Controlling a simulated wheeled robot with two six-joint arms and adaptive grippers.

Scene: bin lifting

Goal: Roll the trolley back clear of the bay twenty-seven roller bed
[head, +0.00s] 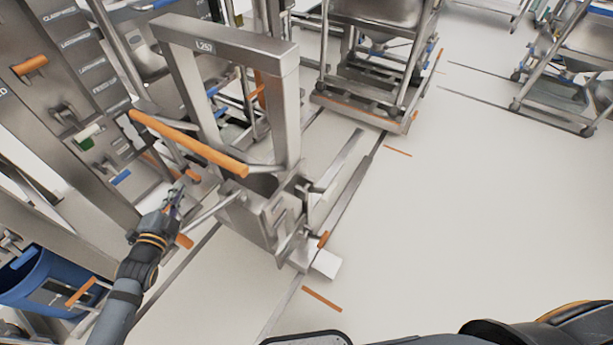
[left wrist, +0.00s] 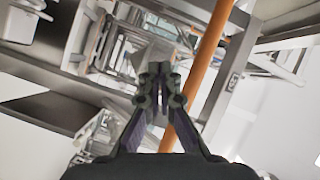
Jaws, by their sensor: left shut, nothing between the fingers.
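A steel frame with a label plate (head: 205,47) on its top beam stands left of centre in the head view. An orange handle bar (head: 190,142) runs slanting across its front; I take this for the trolley, but cannot be sure. My left gripper (head: 177,190) is below the bar, shut and empty. In the left wrist view the shut fingertips (left wrist: 158,72) are beside the orange bar (left wrist: 205,65), which passes behind the right finger. Whether they touch is unclear. I cannot pick out the bay twenty-seven roller bed. My right gripper is out of view.
A steel panel with an orange grip (head: 30,65) stands at the left. A blue bin (head: 45,285) is at the lower left. Another wheeled steel cart (head: 365,100) stands behind, and one more (head: 560,120) at the right. The pale floor (head: 470,220) on the right is clear.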

